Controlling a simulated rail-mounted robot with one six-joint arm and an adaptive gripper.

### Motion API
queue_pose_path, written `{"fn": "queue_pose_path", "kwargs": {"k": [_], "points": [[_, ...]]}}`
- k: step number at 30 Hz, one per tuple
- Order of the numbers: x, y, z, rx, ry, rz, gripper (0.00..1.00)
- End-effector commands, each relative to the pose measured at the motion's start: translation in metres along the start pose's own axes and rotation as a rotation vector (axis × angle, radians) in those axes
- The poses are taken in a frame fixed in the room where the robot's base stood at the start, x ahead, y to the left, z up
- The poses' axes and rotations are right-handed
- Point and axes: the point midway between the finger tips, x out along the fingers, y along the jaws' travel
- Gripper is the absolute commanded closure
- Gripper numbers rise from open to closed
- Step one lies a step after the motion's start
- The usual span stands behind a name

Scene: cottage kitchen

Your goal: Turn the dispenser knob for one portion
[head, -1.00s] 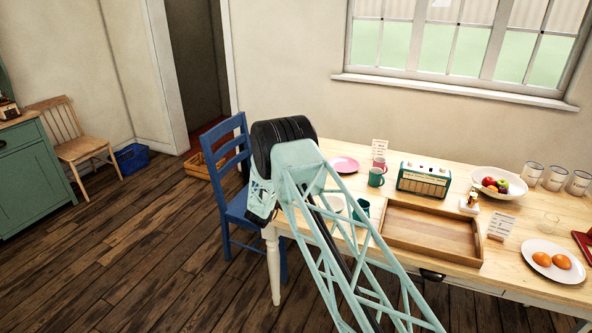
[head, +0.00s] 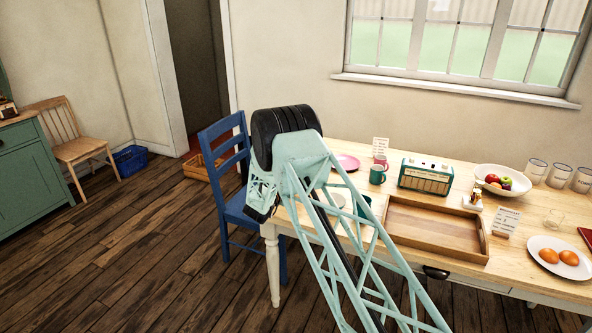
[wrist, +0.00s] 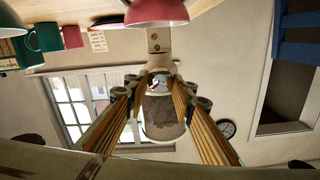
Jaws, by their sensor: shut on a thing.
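In the wrist view, where the room appears upside down, the dispenser has a cylindrical container (wrist: 163,122) with grey-brown contents and a wooden post (wrist: 158,42). My gripper (wrist: 160,88) has one finger on each side at the small pale knob (wrist: 160,80) and is shut on it; the exact contact is partly hidden by the fingers. A pink-red dish (wrist: 156,13) is at the post's table end. In the head view my arm covers the dispenser and my gripper. A pink dish (head: 347,162) shows behind the arm.
Mugs (head: 377,174), a card, a teal radio (head: 426,176), a wooden tray (head: 440,229), a fruit bowl (head: 510,177) and a plate of oranges (head: 545,271) stand on the table right of my arm. A blue chair (head: 238,190) is close on the left.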

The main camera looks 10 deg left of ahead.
Motion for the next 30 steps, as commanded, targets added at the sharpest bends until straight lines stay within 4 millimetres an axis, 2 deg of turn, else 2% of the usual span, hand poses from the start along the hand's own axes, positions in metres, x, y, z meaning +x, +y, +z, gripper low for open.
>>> {"fn": "queue_pose_path", "kwargs": {"k": [8, 20, 21, 25, 30], "points": [[0.0001, 0.0003, 0.0003, 0.086, 0.0, 0.0, 0.87], [0.0, 0.0001, -0.0003, 0.096, -0.001, 0.0, 0.87], [0.0, 0.0001, -0.0003, 0.096, -0.001, 0.0, 0.76], [0.0, 0.0001, -0.0003, 0.096, -0.001, 0.0, 0.64], [0.0, 0.0002, -0.0001, 0.095, -0.001, 0.0, 0.63]]}}
